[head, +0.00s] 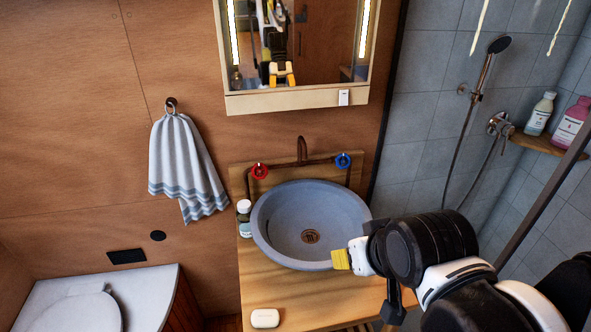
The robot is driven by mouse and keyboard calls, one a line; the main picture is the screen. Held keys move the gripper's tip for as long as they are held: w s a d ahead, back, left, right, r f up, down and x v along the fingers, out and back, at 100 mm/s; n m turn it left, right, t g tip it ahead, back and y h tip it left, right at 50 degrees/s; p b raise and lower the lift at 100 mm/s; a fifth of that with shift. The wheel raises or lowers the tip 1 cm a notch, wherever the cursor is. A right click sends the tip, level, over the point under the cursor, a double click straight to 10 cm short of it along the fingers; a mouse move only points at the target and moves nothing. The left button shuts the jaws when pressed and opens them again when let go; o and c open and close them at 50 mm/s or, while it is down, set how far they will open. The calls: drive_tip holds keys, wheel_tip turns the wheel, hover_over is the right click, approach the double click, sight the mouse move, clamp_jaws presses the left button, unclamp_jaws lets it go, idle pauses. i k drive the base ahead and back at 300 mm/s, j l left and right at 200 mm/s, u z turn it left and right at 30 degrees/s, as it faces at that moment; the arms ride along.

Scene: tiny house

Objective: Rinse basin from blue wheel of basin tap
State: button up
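The grey round basin (287,215) sits on a wooden counter with a drain in its bottom, and I see no water in it. The copper tap (302,150) rises behind it. The blue wheel (343,161) is on the tap's right side and the red wheel (260,171) on its left. My gripper (341,260), with a yellow tip, is at the basin's front right rim, in front of and below the blue wheel and apart from it. Its fingers are seen from the side, so their opening is unclear.
A mirror cabinet (298,98) hangs above the tap. A small bottle (244,218) stands left of the basin, and a soap bar (265,318) lies on the front of the counter (255,285). A towel (183,165) hangs at left. The shower area is at right.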

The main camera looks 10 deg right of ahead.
sight(342, 161)
drive_tip(key=i+z, duration=0.2)
drive_tip(key=z, duration=0.2)
drive_tip(key=i+z, duration=0.15)
drive_tip(key=z, duration=0.25)
drive_tip(key=i+j+z, duration=0.15)
drive_tip(key=z, duration=0.3)
